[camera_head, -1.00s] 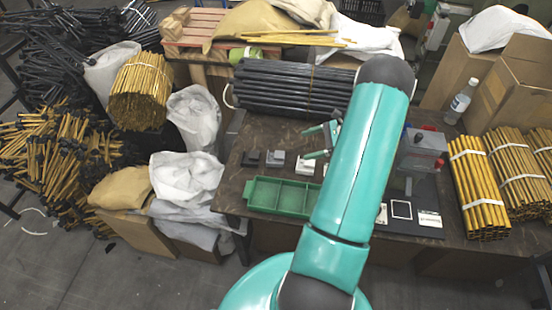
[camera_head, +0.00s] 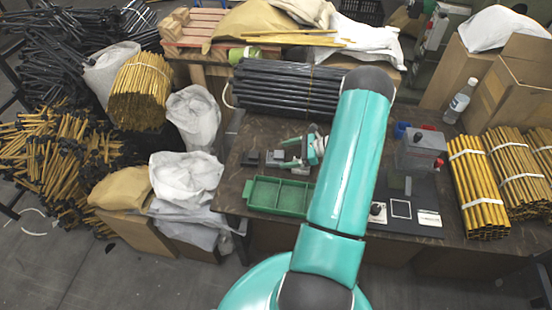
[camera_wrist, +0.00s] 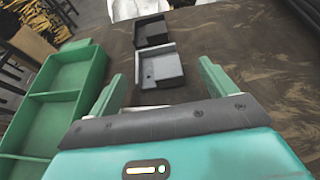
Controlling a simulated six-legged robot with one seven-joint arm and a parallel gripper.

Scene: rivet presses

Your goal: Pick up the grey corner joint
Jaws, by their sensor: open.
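The grey corner joint (camera_head: 274,157) lies on the dark tabletop. In the wrist view the grey corner joint (camera_wrist: 160,69) is an L-walled block just ahead of the fingertips and between their lines. My gripper (camera_head: 284,154) is open and empty, just to the right of the joint in the head view. In the wrist view my gripper (camera_wrist: 161,73) has its two green fingers spread wide. A black corner joint (camera_wrist: 151,32) lies beyond the grey one. A white piece (camera_wrist: 146,108) lies between the fingers near the palm, partly hidden by it.
A green divided tray (camera_head: 277,210) sits at the table's front edge, and left of my gripper in the wrist view (camera_wrist: 52,96). Black tubes (camera_head: 290,88) lie bundled behind. A grey press (camera_head: 420,148) stands right. Bare tabletop (camera_wrist: 250,50) is right of the joints.

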